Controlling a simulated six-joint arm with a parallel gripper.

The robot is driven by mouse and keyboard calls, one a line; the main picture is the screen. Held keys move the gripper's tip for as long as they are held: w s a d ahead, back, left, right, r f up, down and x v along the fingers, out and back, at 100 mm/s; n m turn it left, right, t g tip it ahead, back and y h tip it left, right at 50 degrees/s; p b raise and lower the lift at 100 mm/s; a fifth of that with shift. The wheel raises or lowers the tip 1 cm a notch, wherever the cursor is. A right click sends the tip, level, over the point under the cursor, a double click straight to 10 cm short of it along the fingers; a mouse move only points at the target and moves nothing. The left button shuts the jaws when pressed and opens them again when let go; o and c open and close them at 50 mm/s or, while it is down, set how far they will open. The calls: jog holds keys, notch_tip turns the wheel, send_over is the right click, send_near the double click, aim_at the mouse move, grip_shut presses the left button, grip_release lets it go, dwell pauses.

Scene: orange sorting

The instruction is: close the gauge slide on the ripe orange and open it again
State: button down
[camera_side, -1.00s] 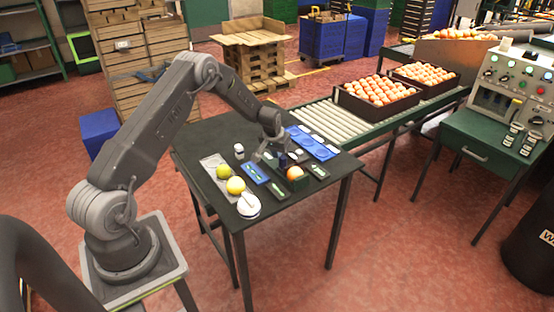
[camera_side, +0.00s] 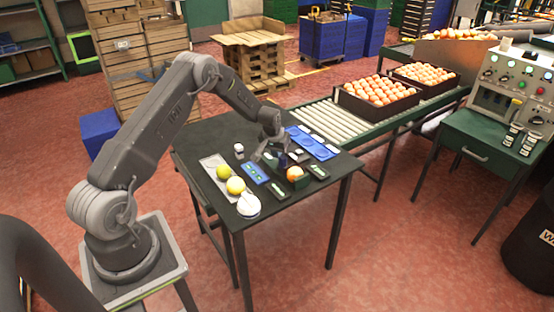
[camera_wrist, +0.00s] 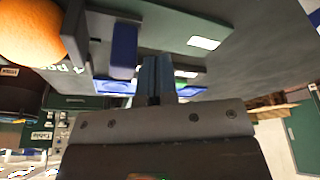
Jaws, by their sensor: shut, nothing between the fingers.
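The ripe orange (camera_side: 294,174) sits by the dark green gauge (camera_side: 302,182) at the right of the black table. In the wrist view the orange (camera_wrist: 32,30) is at the upper left, beside a dark upright jaw. The gauge's blue handle (camera_wrist: 123,50) stands on the slide, near the fingertips. My gripper (camera_side: 274,154) is low over the table, just behind and left of the orange. In the wrist view its fingers (camera_wrist: 155,72) are together with nothing between them, beside the blue handle. Whether they touch the handle I cannot tell.
A small blue plate (camera_side: 255,172) lies left of the gauge. A blue tray with round recesses (camera_side: 313,143) is behind it.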

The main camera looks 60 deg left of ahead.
jog(key=shift+a, duration=0.8)
notch_tip(320, 180, up, 8)
dwell(0.5)
jog(key=shift+r, duration=0.1)
jog(key=s+d+r+m, duration=0.1)
jog(key=s+d+r, duration=0.3)
jog(key=d+r, duration=0.25)
jog(key=s+d+r+m+t, duration=0.1)
jog(key=s+d+r, duration=0.2)
jog(key=d+r, duration=0.4)
jog(key=s+d+r+m, duration=0.1)
jog(key=s+d+r, duration=0.3)
jog(key=d+r, duration=0.3)
jog(key=s+d+r+m, duration=0.1)
jog(key=s+d, duration=0.4)
jog(key=s, duration=0.5)
jog(key=s+d+r+m+t+h, duration=0.1)
jog(key=s+d, duration=0.3)
jog(key=s, duration=0.7)
jog(key=shift+s+d+r+m+t+h, duration=0.3)
jog(key=shift+d+r+m, duration=0.1)
jog(key=shift+m, duration=0.1)
jog(key=c, duration=1.8)
grip_release()
jog(key=shift+w, duration=0.1)
